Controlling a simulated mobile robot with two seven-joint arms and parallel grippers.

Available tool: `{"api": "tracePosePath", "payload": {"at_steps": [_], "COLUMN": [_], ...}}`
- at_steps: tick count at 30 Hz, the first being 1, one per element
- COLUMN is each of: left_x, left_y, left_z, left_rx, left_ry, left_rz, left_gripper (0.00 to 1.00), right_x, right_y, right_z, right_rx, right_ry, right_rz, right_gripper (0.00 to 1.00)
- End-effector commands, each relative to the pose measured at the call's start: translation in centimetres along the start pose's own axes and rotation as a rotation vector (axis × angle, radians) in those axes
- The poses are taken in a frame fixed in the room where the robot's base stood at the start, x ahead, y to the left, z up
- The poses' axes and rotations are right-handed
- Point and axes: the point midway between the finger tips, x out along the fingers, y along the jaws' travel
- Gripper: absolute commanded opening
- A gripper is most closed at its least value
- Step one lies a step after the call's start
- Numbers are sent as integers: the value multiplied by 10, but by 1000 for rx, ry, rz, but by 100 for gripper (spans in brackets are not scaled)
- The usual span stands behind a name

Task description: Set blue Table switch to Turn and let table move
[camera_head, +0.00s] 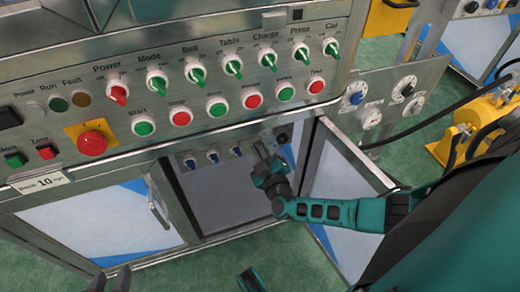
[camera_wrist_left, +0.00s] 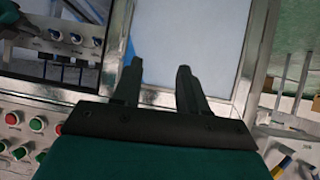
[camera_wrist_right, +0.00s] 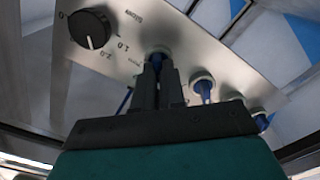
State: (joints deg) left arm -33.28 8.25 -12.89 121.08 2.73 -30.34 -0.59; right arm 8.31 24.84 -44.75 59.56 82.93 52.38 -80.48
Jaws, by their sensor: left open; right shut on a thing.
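Several blue switches sit in a row on the recessed lower panel, such as this one (camera_head: 213,156); their labels are too small to read. My right gripper (camera_head: 262,160) reaches into the recess. In the right wrist view its fingers (camera_wrist_right: 157,68) are shut on the blue switch (camera_wrist_right: 161,54) nearest the black knob (camera_wrist_right: 90,28). The fingers partly hide that switch and its label.
The upper panel carries green-handled switches, including one labelled Table (camera_head: 232,65), and a red emergency button (camera_head: 92,142). A side panel (camera_head: 395,95) with knobs is at right.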

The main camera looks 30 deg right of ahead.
Motion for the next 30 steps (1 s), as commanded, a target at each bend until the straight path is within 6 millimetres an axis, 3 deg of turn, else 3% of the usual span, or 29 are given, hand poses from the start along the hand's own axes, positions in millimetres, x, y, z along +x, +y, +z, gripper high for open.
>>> {"api": "tracePosePath", "payload": {"at_steps": [8, 21, 30], "left_x": [-5, -2, -2], "left_y": [-3, -4, -3], "left_z": [-7, 5, 2], "left_rx": [3, 4, 3], "left_ry": [5, -14, -1], "left_rz": [-9, -10, -6], "left_gripper": [43, 43, 43], "right_x": [-1, -1, -1], "right_y": [2, 3, 4], "right_z": [0, 3, 4], "right_rx": [191, 605, 890], "right_ry": [-7, -4, -3], "right_rz": [0, 1, 0], "right_gripper": [0, 0, 0]}}
